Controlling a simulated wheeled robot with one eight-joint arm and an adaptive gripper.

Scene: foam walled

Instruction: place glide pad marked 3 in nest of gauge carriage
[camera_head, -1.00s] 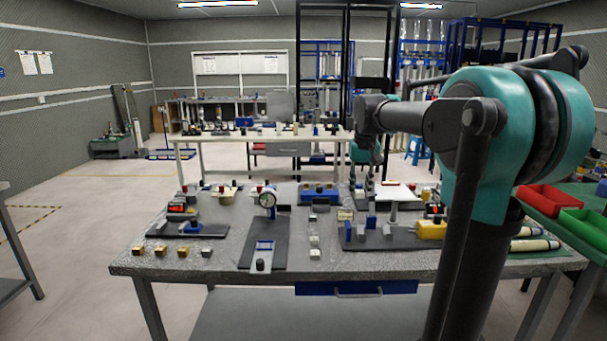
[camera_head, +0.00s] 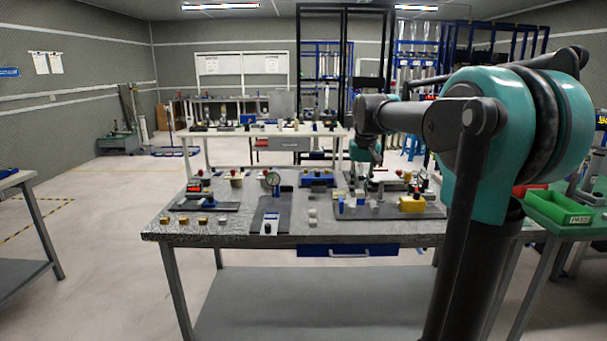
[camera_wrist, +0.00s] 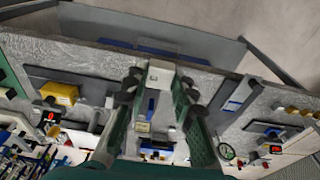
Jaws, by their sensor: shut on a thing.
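My gripper (camera_wrist: 161,80) is shut on a small pale grey block (camera_wrist: 160,70), held between its fingertips in the wrist view. The block's mark is too small to read, so I cannot tell whether it is the pad marked 3. The gauge carriage's dark base (camera_head: 264,217) lies near the table's front edge, with a blue nest part (camera_head: 270,214) on it and a round dial gauge (camera_head: 271,181) behind. The base (camera_wrist: 236,97) and dial (camera_wrist: 227,152) also show right of my gripper in the wrist view. I cannot see inside the nest.
Two pale blocks (camera_head: 312,218) stand right of the carriage. Several brass and grey blocks (camera_head: 185,221) line the front left. A dark fixture plate with a yellow block (camera_head: 411,204) lies at right. A green bin (camera_head: 562,210) stands far right.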

